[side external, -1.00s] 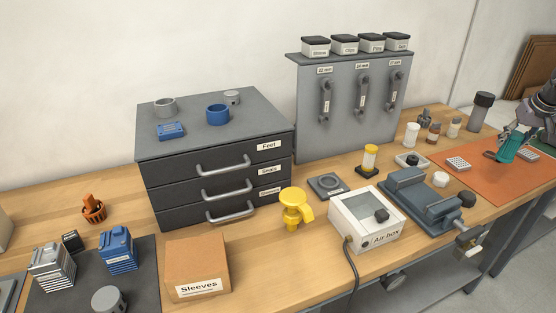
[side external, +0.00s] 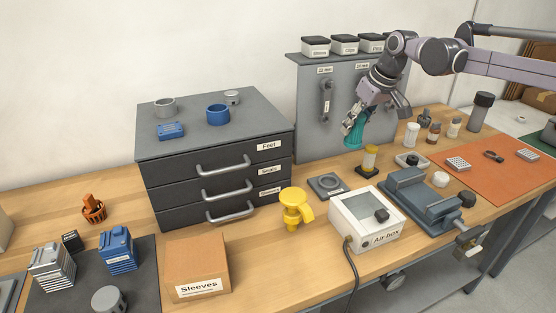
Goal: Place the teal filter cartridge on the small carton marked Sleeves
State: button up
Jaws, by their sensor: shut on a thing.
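The teal filter cartridge (side external: 355,133) is in the air, in front of the grey upright panel and above the bench. My gripper (side external: 357,118) is shut on it, with the fingers around its upper part. The small brown carton marked Sleeves (side external: 197,262) stands on the bench at the front left, below the black drawer cabinet. Its top is bare, and my gripper is well to the right of it and higher.
Between my gripper and the carton stand a yellow fitting (side external: 294,208), the white Air box (side external: 367,218), a yellow-capped cylinder (side external: 370,160) and the drawer cabinet (side external: 215,160). A vise (side external: 423,197) stands at right. The orange mat (side external: 490,182) is farther right.

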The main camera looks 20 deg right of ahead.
jog(key=s+a+r+n+y, duration=0.1)
jog(key=s+a+n, duration=0.15)
jog(key=a, duration=1.45)
jog(key=n+g+y, duration=0.1)
jog(key=n+y, duration=0.1)
jog(key=n, duration=0.2)
send_over(196, 255)
jog(key=shift+f, duration=4.55)
jog(key=shift+f, duration=0.15)
jog(key=o, duration=1.2)
jog(key=shift+c, duration=0.2)
